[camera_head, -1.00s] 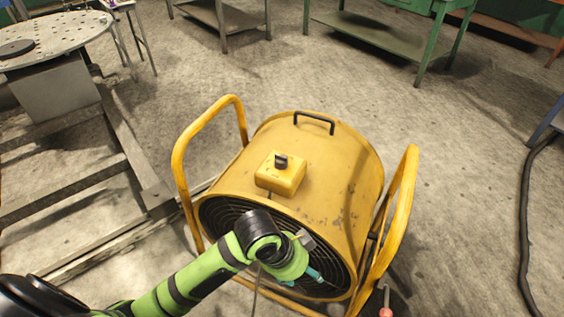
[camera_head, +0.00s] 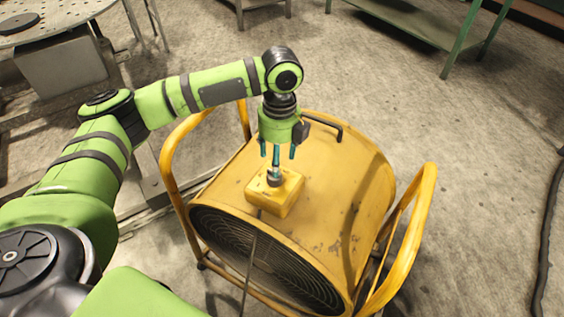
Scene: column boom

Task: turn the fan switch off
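The yellow drum fan (camera_head: 325,205) stands on the floor in the middle of the head view, its dark grille facing front. On its top is a yellow switch box (camera_head: 285,197) with a small dark knob (camera_head: 273,181). My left gripper (camera_head: 277,160) comes down from above, directly over the knob. Its teal fingers are spread apart, and one fingertip reaches down to the knob; I cannot tell whether it touches. The fingers partly hide the knob, so its setting is unclear. My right gripper is not in view.
A dark carry handle (camera_head: 325,124) lies just behind the gripper. Yellow tube frames (camera_head: 412,225) rise on both sides of the fan. A round perforated table (camera_head: 40,32) is at the far left, a green bench (camera_head: 405,24) at the back. A black cable (camera_head: 547,225) lies at right.

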